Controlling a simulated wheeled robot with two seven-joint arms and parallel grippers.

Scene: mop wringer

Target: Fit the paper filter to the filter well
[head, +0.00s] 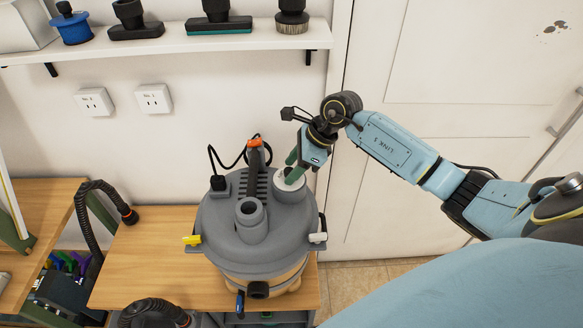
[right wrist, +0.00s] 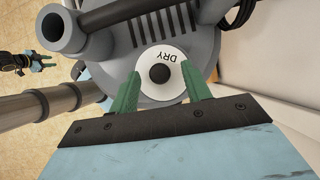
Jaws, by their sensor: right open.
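The paper filter (right wrist: 174,62) is a white disc marked DRY with a dark knob in its middle. In the right wrist view it lies flat over the grey round filter well (right wrist: 147,92) in the vacuum's lid. How deep it sits I cannot tell. In the head view the filter (head: 291,179) shows as a white patch in the well (head: 289,194), partly hidden by the fingers. My right gripper (head: 293,166) is open, its green fingertips (right wrist: 158,72) on either side of the knob. Whether they touch the filter is unclear.
The grey vacuum lid (head: 225,226) has a raised round port (head: 250,213), an orange-topped handle (head: 254,157) and side clips. The vacuum stands on a wooden bench (head: 150,255). A hose (head: 85,215) lies left. A shelf (head: 170,42) with tools runs along the wall.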

